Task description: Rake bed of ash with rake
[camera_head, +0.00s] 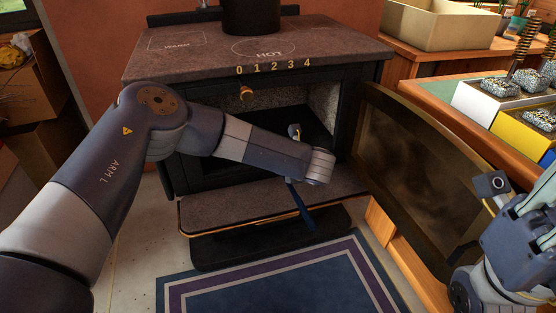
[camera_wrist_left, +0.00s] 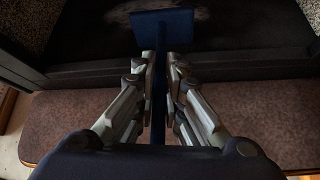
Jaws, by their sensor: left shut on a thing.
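The blue rake shows its handle (camera_head: 302,207) below my left wrist, slanting down over the stove's front ledge. In the left wrist view its flat blue head (camera_wrist_left: 163,27) is inside the dark stove opening. My left gripper (camera_wrist_left: 160,62) is shut on the rake's handle, with fingers on both sides of it. In the head view my arm mostly hides that gripper. The ash bed is in deep shadow; a faint greyish patch (camera_wrist_left: 212,14) shows beside the rake head. My right gripper (camera_head: 525,235) is at the lower right, apart from the rake, its fingertips unclear.
The black stove (camera_head: 250,50) has a top marked HOT and a numbered scale with a brass knob (camera_head: 246,92). Its glass door (camera_head: 415,165) stands open to the right. A ledge (camera_head: 250,205) juts out in front. A bench with boxes (camera_head: 500,100) stands right.

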